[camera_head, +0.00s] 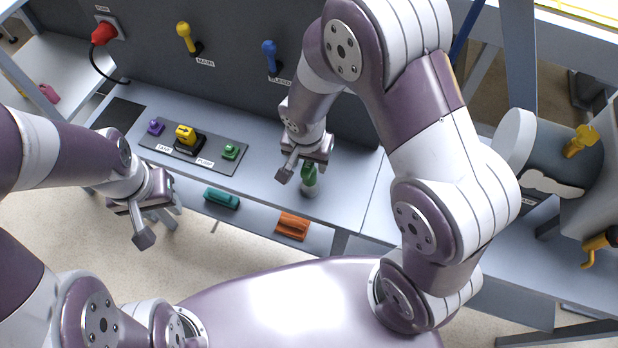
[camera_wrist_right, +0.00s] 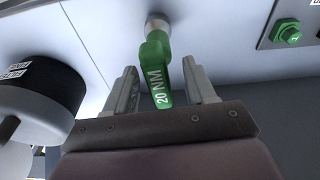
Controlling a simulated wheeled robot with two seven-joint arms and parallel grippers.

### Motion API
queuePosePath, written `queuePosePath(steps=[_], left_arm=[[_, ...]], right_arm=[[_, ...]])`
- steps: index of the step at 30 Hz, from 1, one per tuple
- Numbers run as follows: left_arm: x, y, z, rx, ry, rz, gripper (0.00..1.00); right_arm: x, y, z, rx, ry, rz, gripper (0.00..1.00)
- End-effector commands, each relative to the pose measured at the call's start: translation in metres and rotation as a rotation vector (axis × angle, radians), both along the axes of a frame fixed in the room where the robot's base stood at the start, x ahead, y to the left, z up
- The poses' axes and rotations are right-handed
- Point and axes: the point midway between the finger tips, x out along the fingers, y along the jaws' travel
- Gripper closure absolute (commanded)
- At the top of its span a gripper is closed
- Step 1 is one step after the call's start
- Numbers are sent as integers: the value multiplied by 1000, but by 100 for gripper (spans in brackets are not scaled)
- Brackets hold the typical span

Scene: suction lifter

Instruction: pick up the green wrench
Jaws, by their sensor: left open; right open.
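The green wrench (camera_head: 309,176) stands on the bench near its front edge, at a pale round fitting. In the right wrist view the wrench (camera_wrist_right: 157,72), marked "20 NM", points toward my palm. My right gripper (camera_head: 304,168) is at the wrench. In the right wrist view its two open fingers (camera_wrist_right: 160,88) stand on either side of the wrench, with a gap on each side. My left gripper (camera_head: 160,222) is open and empty, in front of the bench at the left.
A dark panel (camera_head: 165,142) on the bench carries purple, yellow and green parts. A green block (camera_head: 221,198) and an orange block (camera_head: 292,226) are on the lower ledge. Yellow and blue handles (camera_head: 270,54) stick out from the back wall.

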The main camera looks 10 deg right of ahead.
Motion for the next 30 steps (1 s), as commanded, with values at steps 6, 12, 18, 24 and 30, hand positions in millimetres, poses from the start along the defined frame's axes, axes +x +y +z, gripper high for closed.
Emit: queuePosePath(steps=[6,12,18,24,30], left_arm=[[0,0,0,0,0,0,57],[0,0,0,0,0,0,57],[0,0,0,0,0,0,57],[0,0,0,0,0,0,57],[0,0,0,0,0,0,57]], right_arm=[[1,0,-1,1,-2,0,48],[1,0,-1,1,-2,0,100],[1,0,0,1,-3,0,100],[2,0,10,1,-6,1,100],[2,0,44,3,-10,-1,100]])
